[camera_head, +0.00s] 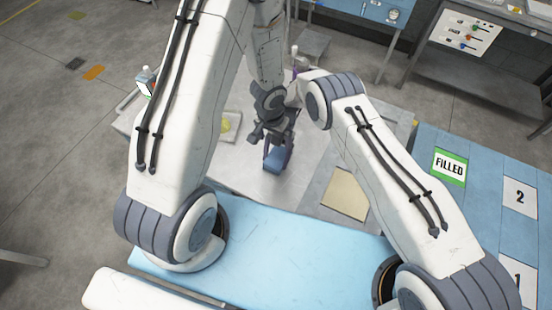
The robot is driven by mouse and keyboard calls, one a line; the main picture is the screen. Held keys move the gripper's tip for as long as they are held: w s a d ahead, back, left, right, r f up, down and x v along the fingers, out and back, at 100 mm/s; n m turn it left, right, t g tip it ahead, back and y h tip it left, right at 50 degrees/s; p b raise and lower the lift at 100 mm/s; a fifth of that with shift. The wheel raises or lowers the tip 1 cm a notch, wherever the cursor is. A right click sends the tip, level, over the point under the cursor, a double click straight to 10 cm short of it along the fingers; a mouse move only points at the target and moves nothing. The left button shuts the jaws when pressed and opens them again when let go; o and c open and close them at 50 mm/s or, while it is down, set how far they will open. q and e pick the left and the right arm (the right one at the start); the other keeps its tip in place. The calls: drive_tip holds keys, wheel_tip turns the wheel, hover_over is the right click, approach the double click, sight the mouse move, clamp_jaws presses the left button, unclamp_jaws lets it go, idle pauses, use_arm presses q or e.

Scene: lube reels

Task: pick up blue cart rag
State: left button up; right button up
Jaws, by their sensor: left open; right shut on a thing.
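A small blue thing (277,161), which looks like the blue rag, is in the middle of the picture above the pale grey table (244,178). My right gripper (279,148) is shut on it from above; whether the rag touches the tabletop I cannot tell. My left gripper (258,132) is open and sits just above and to the left of it, close to the right one. The arm links and dark wrists overlap here and hide much of both grippers.
A yellow-green item (229,123) lies on the table to the left. A tan square (345,194) lies to the right. A blue table (436,205) at the right bears a FILLED card (449,166) and numbered cards. A small bottle (146,82) stands at the left edge.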

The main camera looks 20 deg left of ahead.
sight(280, 153)
drive_tip(key=shift+r, duration=0.65)
drive_tip(key=shift+w+d+f, duration=0.1)
drive_tip(key=shift+w+d, duration=0.1)
drive_tip(key=shift+w, duration=0.75)
drive_tip(key=shift+w+d, duration=0.15)
drive_tip(key=shift+w, duration=0.8)
wheel_tip(280, 153, up, 14)
drive_tip(key=shift+f, duration=0.1)
wheel_tip(280, 153, down, 14)
drive_tip(key=shift+r, duration=0.15)
drive_tip(key=shift+s+a, duration=0.2)
drive_tip(key=shift+s, duration=0.75)
drive_tip(key=shift+s+a, duration=0.15)
drive_tip(key=shift+s, duration=0.8)
drive_tip(key=shift+f, duration=0.4)
